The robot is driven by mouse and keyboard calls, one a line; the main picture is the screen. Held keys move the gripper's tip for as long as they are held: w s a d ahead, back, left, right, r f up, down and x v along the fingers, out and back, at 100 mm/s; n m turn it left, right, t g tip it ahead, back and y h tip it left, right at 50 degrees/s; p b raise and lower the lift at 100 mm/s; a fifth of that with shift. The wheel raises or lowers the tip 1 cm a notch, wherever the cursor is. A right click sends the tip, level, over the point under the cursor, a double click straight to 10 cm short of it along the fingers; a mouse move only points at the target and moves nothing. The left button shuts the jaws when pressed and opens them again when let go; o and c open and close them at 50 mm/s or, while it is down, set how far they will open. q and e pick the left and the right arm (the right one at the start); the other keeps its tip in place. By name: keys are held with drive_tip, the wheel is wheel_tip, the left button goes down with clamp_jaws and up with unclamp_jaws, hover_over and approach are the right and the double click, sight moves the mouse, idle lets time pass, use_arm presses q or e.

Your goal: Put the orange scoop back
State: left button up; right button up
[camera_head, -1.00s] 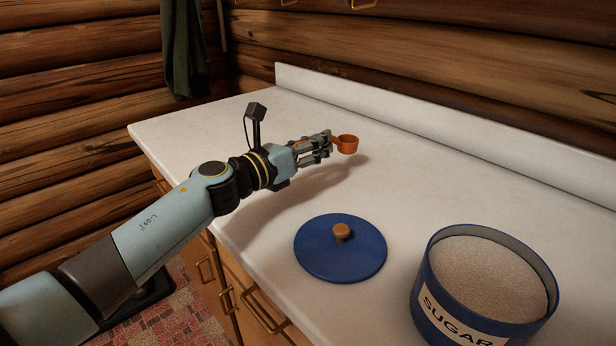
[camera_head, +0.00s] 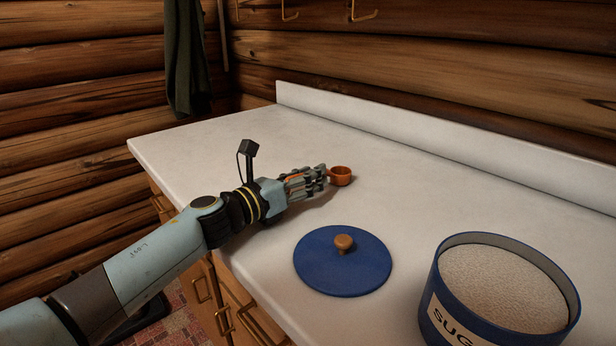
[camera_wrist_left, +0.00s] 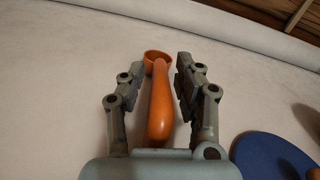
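The orange scoop (camera_head: 342,177) is on the white counter (camera_head: 400,180), beyond the blue lid, and looks to be resting on it. My left gripper (camera_head: 322,178) is low over the counter at its handle. In the left wrist view the scoop's handle (camera_wrist_left: 160,108) lies between the two fingers of the left gripper (camera_wrist_left: 160,75). Narrow gaps show on both sides of the handle, so the fingers look open around it. My right gripper is not in view.
A blue lid with a wooden knob (camera_head: 343,243) lies flat on the counter. The open blue sugar canister (camera_head: 447,312), nearly full, stands at the front right. A low backsplash (camera_head: 440,140) runs along the log wall. Brass hooks (camera_head: 290,12) hang at the top.

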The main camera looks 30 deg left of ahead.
use_arm(q)
drive_tip(key=shift+o, duration=0.5)
drive_tip(key=shift+r, duration=0.1)
drive_tip(key=shift+s, duration=0.15)
drive_tip(key=v, duration=0.3)
drive_tip(key=b+v, duration=0.1)
drive_tip(key=v, duration=0.1)
drive_tip(key=shift+s+a+f, duration=0.2)
drive_tip(key=shift+s+f, duration=0.05)
drive_tip(key=b+v, duration=0.3)
drive_tip(key=v, duration=0.1)
drive_tip(key=shift+s+a, duration=0.15)
drive_tip(key=shift+s, duration=0.2)
drive_tip(key=shift+s+a+r+b, duration=0.1)
drive_tip(key=shift+s+a+b, duration=0.05)
drive_tip(key=shift+s+b, duration=0.45)
drive_tip(key=shift+s+r, duration=0.1)
drive_tip(key=shift+r, duration=0.05)
